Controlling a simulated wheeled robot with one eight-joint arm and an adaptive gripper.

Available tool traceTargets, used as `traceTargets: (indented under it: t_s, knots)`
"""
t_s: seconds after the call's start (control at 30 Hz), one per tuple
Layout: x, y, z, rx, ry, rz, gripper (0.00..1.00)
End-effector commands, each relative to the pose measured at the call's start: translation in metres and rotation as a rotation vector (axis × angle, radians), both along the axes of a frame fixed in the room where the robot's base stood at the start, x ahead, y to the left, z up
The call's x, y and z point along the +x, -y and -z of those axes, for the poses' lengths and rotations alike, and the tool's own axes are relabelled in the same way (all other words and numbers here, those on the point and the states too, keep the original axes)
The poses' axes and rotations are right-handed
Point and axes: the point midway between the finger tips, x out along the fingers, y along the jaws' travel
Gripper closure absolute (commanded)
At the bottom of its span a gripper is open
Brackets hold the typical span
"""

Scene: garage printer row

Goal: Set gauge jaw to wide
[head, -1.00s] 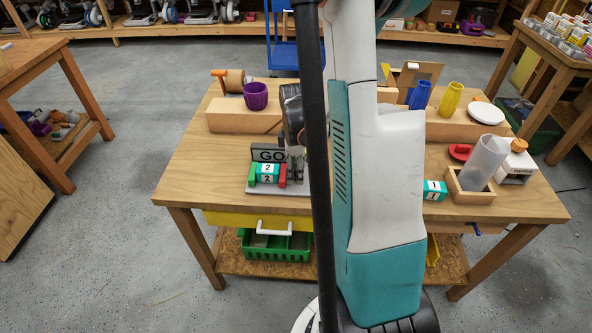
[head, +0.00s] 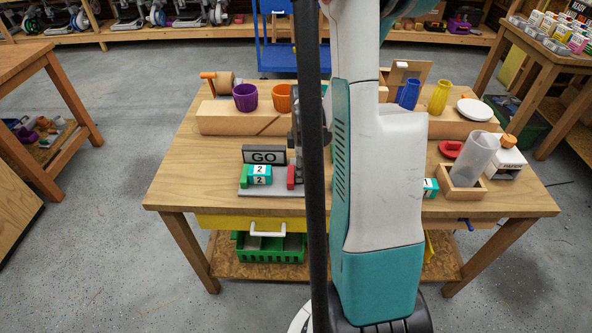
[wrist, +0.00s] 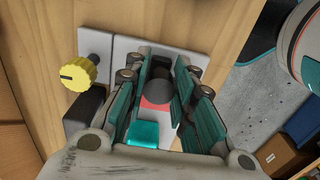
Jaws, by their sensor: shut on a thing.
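The gauge has a grey base (head: 268,191), a green jaw (head: 246,174) at its left and a red jaw (head: 291,175) to the right. A teal block marked 2 (head: 261,175) sits beside the green jaw, with a clear gap between it and the red jaw. A black GO sign (head: 264,155) stands behind. In the wrist view, my gripper (wrist: 161,88) is shut on a dark round knob (wrist: 158,90) above the red jaw (wrist: 156,112). In the head view, my column and arm hide most of the gripper and the gauge's right end.
A yellow knob (wrist: 77,74) is at the left of the wrist view. A purple cup (head: 245,97) and an orange cup (head: 282,98) stand on a wooden block behind. A clear cylinder (head: 474,157) stands in a wooden holder at right. The tabletop left of the gauge is clear.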

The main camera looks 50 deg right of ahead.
Motion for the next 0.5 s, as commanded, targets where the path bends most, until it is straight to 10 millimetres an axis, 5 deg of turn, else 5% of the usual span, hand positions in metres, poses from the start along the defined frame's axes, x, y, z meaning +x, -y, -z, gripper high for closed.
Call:
traceTargets:
  t_s: [0.2,0.23,0.3,0.5]
  knots:
    - [-0.0030,0.0023,0.0002,-0.006,-0.007,0.003,1.00]
    - [-0.0032,0.0023,0.0002,-0.006,-0.007,0.003,0.74]
    - [-0.0032,0.0023,0.0002,-0.005,-0.007,0.003,0.59]
    - [-0.0023,0.0017,0.0002,-0.005,-0.005,0.002,0.56]
